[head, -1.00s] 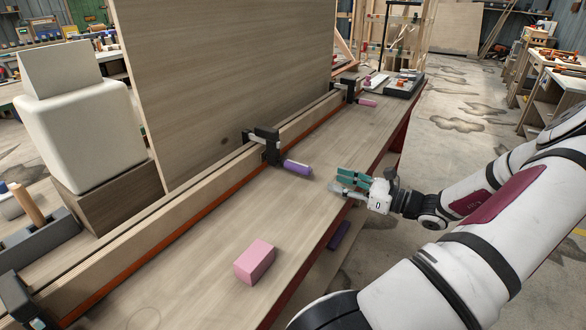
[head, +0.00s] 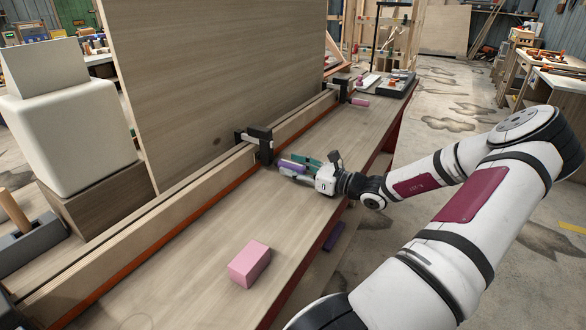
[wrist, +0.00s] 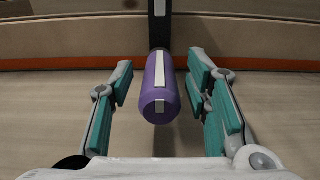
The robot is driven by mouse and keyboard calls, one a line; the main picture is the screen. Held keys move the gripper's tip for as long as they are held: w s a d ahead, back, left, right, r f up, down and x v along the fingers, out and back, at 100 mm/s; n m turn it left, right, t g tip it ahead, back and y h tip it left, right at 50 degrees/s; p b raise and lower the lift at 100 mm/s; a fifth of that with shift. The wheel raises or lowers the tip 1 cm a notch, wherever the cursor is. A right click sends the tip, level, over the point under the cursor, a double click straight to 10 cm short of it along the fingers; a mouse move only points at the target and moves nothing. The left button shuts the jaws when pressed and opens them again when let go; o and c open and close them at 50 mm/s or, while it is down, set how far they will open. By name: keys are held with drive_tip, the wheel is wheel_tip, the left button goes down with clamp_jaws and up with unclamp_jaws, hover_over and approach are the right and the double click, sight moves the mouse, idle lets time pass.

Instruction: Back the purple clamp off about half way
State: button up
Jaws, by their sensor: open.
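The purple clamp handle (head: 291,167) sticks out from a black clamp (head: 262,143) on the long wooden stringer. In the wrist view the purple handle (wrist: 161,88) points toward me, with pale strips on its surface. My gripper (head: 302,168) is open, with its teal-padded fingers on either side of the handle. In the wrist view my gripper (wrist: 163,100) shows a gap between each finger and the handle, so neither pad touches it. The far part of the clamp is cut off at the top of the wrist view.
A pink block (head: 249,263) lies on the bench (head: 215,235) nearer me. Another clamp with a pink handle (head: 358,102) sits farther along the stringer (head: 190,203). A tall wooden panel (head: 215,75) stands behind it. The bench between block and gripper is clear.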

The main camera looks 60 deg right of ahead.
drive_tip(key=shift+w, duration=0.2)
drive_tip(key=shift+c, duration=0.3)
clamp_jaws()
